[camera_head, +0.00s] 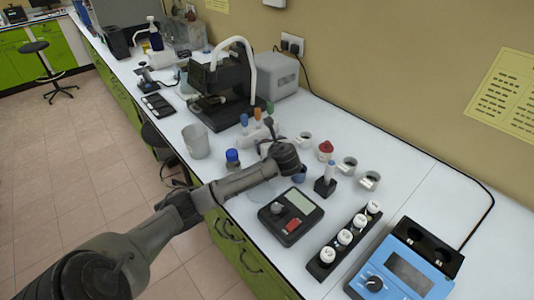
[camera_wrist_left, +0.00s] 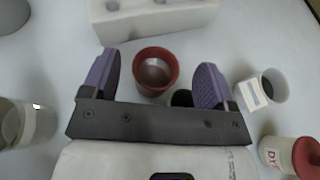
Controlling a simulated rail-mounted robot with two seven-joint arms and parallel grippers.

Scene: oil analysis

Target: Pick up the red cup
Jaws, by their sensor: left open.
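The red cup (camera_wrist_left: 155,72) stands upright on the white bench in the left wrist view, its round mouth facing the camera. My left gripper (camera_wrist_left: 160,66) has two purple fingers set wide apart, one on each side of the cup, with gaps visible between the cup and both fingers. In the head view my left gripper (camera_head: 286,160) is over the bench among small vessels, and I cannot make out the red cup there; the arm may hide it. My right gripper is not in view.
A small dark green round thing (camera_wrist_left: 181,98) is close to the cup's lower right. A white rack (camera_wrist_left: 150,18) lies beyond, a white labelled cup (camera_wrist_left: 262,88) and a red-lidded jar (camera_wrist_left: 290,155) to the right. A dark device (camera_head: 291,215) is in front.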

